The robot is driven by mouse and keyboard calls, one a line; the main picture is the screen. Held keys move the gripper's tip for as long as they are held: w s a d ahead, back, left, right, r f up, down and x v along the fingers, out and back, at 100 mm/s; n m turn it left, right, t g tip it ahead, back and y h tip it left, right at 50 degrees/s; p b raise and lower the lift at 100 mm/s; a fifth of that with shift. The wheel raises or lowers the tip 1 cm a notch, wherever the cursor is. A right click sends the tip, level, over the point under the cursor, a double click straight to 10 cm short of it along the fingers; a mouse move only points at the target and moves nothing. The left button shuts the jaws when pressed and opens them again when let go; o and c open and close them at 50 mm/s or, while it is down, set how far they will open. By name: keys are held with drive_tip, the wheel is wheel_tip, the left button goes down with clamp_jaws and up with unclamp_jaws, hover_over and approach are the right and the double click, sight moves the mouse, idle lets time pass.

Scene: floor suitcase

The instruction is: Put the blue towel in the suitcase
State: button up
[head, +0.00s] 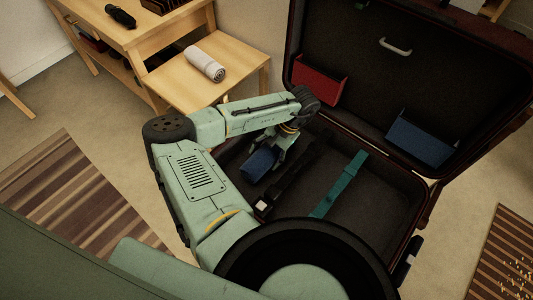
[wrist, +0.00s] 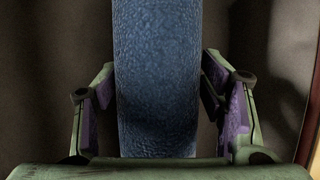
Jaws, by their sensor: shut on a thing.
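The blue towel (head: 262,163) is rolled up and shows in the head view at the left rear part of the open suitcase (head: 375,257). My gripper (head: 274,155) points down over the suitcase base and is shut on the towel. In the wrist view the towel (wrist: 157,75) stands between the two fingers of my gripper (wrist: 160,105), with dark suitcase lining behind it. I cannot tell whether the towel touches the suitcase bottom. My arm hides part of the suitcase's left and near sides.
The raised lid (head: 440,75) holds a red pocket (head: 318,86) and a blue pocket (head: 420,138). A teal strap (head: 340,183) and a dark strap lie in the base. A wooden bench (head: 180,83) with a rolled white towel (head: 205,64) stands behind left. The base's right side is clear.

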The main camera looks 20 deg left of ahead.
drive_tip(key=o, duration=1.4)
drive_tip(key=shift+f, duration=0.1)
drive_tip(key=b+v, duration=0.2)
drive_tip(key=v, duration=1)
